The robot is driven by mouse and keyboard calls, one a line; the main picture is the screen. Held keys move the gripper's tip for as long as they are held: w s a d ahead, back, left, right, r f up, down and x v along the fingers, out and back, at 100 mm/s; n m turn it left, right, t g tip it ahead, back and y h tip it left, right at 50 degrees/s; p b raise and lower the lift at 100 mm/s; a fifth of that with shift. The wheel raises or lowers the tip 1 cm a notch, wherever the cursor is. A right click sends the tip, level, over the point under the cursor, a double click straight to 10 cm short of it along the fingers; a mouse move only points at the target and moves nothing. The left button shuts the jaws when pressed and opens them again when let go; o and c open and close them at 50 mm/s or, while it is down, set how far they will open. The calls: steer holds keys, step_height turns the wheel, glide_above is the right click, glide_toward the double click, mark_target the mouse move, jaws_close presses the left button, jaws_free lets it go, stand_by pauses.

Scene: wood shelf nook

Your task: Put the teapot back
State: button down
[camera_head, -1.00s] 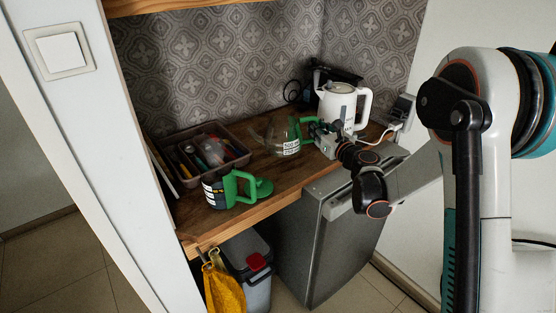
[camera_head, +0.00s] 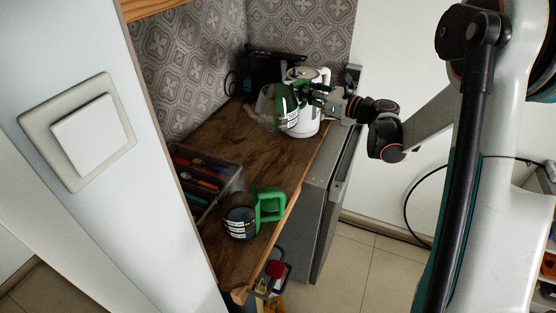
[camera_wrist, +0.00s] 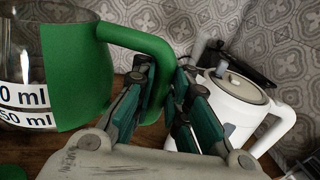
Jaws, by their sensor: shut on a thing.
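A clear glass teapot (camera_head: 270,110) with a green handle is near the back right of the wooden counter (camera_head: 262,155). In the head view it overlaps the white kettle behind it. My gripper (camera_head: 308,92) reaches in from the right and is shut on the green handle. In the wrist view, the teapot's green collar and handle (camera_wrist: 78,70) fill the left, with the fingers (camera_wrist: 165,85) at the handle's grip. The teapot's base is out of the wrist view, and I cannot tell how far it is above the counter.
A white kettle (camera_wrist: 235,100) stands close to my gripper's right in the wrist view. A second glass vessel with a green handle (camera_head: 270,205) stands near the counter's front edge. A tray (camera_head: 188,152) of utensils lies at the left. Bare counter lies between.

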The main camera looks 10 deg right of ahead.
step_height(320, 180, down, 19)
steer(key=b, duration=0.6)
steer(key=shift+d+f, duration=0.1)
steer(key=shift+f, duration=0.05)
steer(key=shift+f+b, duration=0.1)
steer(key=shift+b, duration=0.2)
steer(key=c, duration=1.6)
jaws_free()
steer(key=shift+o, duration=0.2)
steer(key=p+v, duration=0.3)
steer(key=v, duration=0.9)
